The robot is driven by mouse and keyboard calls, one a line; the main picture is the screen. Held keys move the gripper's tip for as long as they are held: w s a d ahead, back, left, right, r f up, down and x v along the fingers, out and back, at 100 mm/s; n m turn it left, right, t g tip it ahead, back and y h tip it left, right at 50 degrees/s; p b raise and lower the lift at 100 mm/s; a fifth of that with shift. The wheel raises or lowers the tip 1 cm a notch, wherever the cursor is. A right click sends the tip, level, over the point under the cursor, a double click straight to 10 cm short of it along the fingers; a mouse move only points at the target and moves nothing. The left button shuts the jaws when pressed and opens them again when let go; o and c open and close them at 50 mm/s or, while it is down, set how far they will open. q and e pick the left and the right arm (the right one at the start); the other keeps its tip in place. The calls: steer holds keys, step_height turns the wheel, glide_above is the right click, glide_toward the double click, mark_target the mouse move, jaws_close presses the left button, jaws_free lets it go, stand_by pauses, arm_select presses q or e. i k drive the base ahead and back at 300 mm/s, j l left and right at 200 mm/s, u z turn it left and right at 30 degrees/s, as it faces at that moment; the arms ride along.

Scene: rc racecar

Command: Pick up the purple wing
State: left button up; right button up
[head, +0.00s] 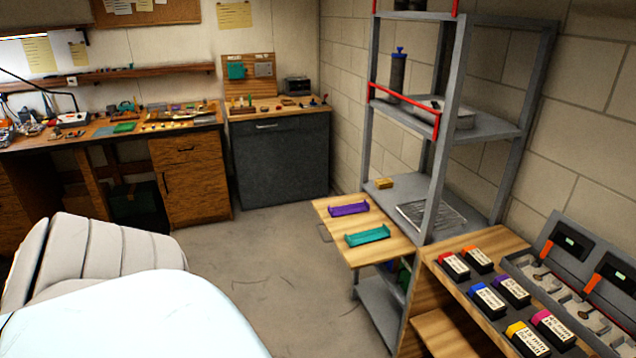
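The purple wing (348,209) lies on a small wooden shelf board (392,247) that juts out to the left of the grey metal rack. It is a long, narrow piece with raised ends. A teal wing (367,236) of similar shape lies in front of it on the same board, apart from it. Neither of my grippers is in the head view.
The grey rack (455,130) stands against the block wall, with a red rail (405,108). Several labelled battery-like blocks (487,300) sit on a wooden bench at the right. Workbenches line the back wall. A light padded seat-like shape (90,255) is at lower left. The middle floor is clear.

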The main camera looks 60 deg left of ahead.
mark_target(360, 207)
steer(key=u, duration=1.6)
steer(key=i+j, duration=0.35)
steer(key=i+j+u, duration=0.1)
steer(key=i+j, duration=0.25)
steer(key=i, duration=0.2)
steer(key=i+j, duration=0.3)
steer(key=i, duration=0.15)
steer(key=i+j+u, duration=0.1)
steer(key=i+j, duration=0.2)
steer(key=i, duration=0.2)
steer(key=i+j, duration=0.25)
steer(key=i, duration=0.2)
